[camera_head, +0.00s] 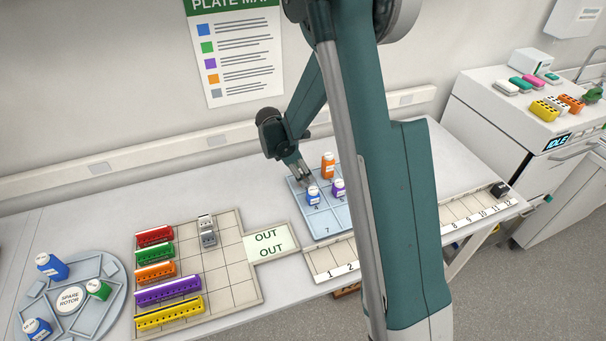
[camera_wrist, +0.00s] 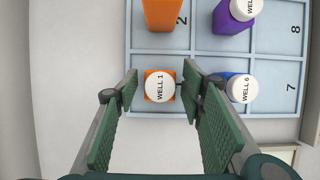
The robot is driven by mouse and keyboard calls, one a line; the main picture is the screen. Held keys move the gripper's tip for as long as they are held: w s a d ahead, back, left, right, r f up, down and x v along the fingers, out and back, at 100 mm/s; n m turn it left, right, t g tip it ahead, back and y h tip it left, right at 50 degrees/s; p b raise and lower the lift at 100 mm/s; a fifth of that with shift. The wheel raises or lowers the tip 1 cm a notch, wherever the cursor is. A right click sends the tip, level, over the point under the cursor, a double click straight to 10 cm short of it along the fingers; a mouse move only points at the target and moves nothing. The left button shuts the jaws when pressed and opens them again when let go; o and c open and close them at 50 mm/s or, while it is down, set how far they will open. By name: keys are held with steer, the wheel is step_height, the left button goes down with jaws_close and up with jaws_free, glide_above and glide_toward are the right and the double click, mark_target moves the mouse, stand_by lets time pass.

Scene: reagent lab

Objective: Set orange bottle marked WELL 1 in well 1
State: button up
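The orange bottle marked WELL 1 (camera_wrist: 160,87) stands upright in a corner cell of the blue-grey well tray (camera_wrist: 212,51). Its white cap faces up, and its body covers that cell's number. The cell is next to wells 2 and 7's rows, at the tray's back left in the head view (camera_head: 300,202). My gripper (camera_wrist: 160,92) is open, with a green finger on each side of the bottle and a small gap at each side. In the head view my gripper (camera_head: 303,180) is low over this cell, and the bottle cannot be made out there.
Another orange bottle (camera_head: 328,166) stands in well 2. A blue bottle (camera_head: 313,196) with a WELL 6 cap and a purple bottle (camera_head: 338,189) stand close by. My arm hides the tray's right side.

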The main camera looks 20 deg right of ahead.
steer(key=shift+r, duration=0.2)
steer(key=v, duration=1.2)
steer(key=shift+f, duration=0.1)
stand_by(0.4)
steer(key=s+a+r+m+t+y, duration=0.1)
steer(key=s+r+m+t+y, duration=0.15)
steer(key=s+r+m, duration=0.95)
steer(key=s+a+r+m+t+y, duration=0.1)
steer(key=s+r+m+t, duration=0.1)
steer(key=s, duration=0.9)
steer(key=s+a+r+m+t+y, duration=0.1)
steer(key=s+m, duration=0.3)
steer(key=s, duration=0.7)
steer(key=shift+s+a+r+t, duration=0.35)
steer(key=shift+a+r+t, duration=0.15)
steer(key=shift+r+t, duration=0.4)
